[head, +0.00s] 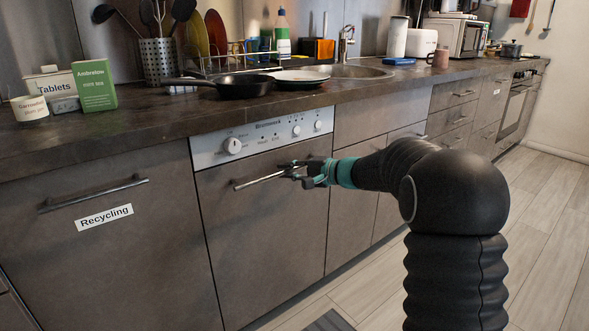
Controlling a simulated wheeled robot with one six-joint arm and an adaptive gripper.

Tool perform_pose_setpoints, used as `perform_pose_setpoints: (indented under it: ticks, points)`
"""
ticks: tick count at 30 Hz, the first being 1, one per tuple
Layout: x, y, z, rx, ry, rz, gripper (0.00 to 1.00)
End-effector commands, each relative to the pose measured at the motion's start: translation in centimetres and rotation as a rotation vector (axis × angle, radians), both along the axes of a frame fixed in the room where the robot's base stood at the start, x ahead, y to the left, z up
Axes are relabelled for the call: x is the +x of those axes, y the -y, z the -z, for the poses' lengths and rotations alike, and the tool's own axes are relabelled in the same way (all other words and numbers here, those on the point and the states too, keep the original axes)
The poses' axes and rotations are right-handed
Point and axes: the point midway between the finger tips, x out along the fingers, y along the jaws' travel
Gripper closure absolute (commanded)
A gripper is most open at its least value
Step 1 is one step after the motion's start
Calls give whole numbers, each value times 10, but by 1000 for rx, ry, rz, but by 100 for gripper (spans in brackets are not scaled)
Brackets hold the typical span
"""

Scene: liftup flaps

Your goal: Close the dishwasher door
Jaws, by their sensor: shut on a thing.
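The dishwasher door (265,238) is the grey-brown front panel below the white control strip (262,139) with its knobs. The door stands upright and looks flush, or nearly flush, with the cabinet fronts beside it. Its long metal bar handle (258,180) runs across the upper part of the door. My gripper (290,172) reaches in from the right and is shut on the handle near its right part. The fingers hide that part of the handle. The inside of the dishwasher is not visible.
The "Recycling" cabinet (110,260) stands left of the dishwasher and more drawers (455,95) run off to the right. The counter (150,120) above holds a black frying pan (243,86), boxes and a dish rack. The floor (545,230) at right is clear.

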Motion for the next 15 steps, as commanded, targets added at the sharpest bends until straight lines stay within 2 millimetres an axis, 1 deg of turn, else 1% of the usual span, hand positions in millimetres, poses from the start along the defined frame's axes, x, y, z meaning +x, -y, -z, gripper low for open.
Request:
perform_pose_setpoints:
  ticks: [1, 8, 9, 11, 12, 15]
  points:
    - [4, -2, -3, 3, 6, 7, 100]
    - [3, -5, -5, 5, 9, 4, 100]
    - [3, -6, -5, 6, 10, 3, 77]
    - [3, -6, -5, 5, 9, 3, 62]
    - [3, -5, -5, 5, 9, 3, 61]
    - [3, -3, -5, 5, 9, 5, 61]
